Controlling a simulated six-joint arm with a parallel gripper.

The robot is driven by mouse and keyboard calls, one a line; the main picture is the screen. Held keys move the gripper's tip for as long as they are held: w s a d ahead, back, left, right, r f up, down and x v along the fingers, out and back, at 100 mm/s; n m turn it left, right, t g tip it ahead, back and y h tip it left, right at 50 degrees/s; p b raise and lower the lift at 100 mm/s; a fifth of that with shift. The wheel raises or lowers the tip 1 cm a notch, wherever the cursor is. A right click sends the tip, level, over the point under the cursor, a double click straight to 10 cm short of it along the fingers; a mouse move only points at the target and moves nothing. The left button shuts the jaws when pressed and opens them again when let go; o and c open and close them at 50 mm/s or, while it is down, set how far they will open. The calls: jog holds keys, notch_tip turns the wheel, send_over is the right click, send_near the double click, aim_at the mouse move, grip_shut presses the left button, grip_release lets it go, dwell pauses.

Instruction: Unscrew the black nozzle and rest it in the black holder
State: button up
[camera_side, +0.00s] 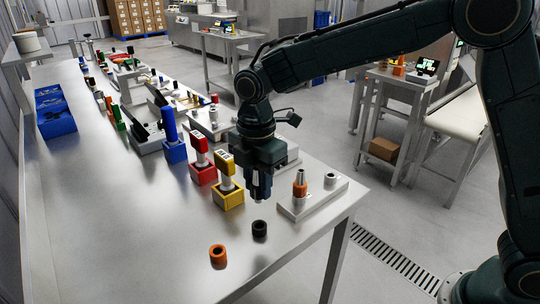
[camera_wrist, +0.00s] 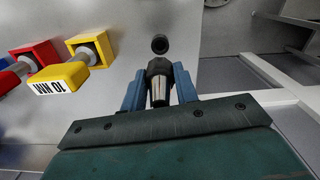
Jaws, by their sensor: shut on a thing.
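My gripper (camera_side: 258,188) is shut on the black nozzle and points down above the steel table. In the wrist view, the black nozzle (camera_wrist: 159,68), with a black collar and a silver metal part, sits between the blue fingers. In the side view it is mostly hidden by the fingers. The black holder (camera_side: 259,230), a short ring with a dark opening, stands on the table just below my gripper. It also shows in the wrist view (camera_wrist: 160,44), just beyond the nozzle. The nozzle looks apart from the holder.
An orange holder (camera_side: 218,257) stands near the front edge. A steel plate (camera_side: 313,200) at right carries an orange nozzle (camera_side: 300,186) and a short post (camera_side: 330,179). Yellow (camera_side: 230,197), red (camera_side: 203,172) and blue (camera_side: 174,150) blocks with upright handles stand behind left.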

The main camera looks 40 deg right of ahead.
aim_at(258, 202)
jog(key=shift+f, duration=2.8)
jog(key=shift+f, duration=1.55)
dwell(1.0)
jog(key=o, duration=1.4)
jog(key=shift+r, duration=0.1)
jog(key=shift+r, duration=3.5)
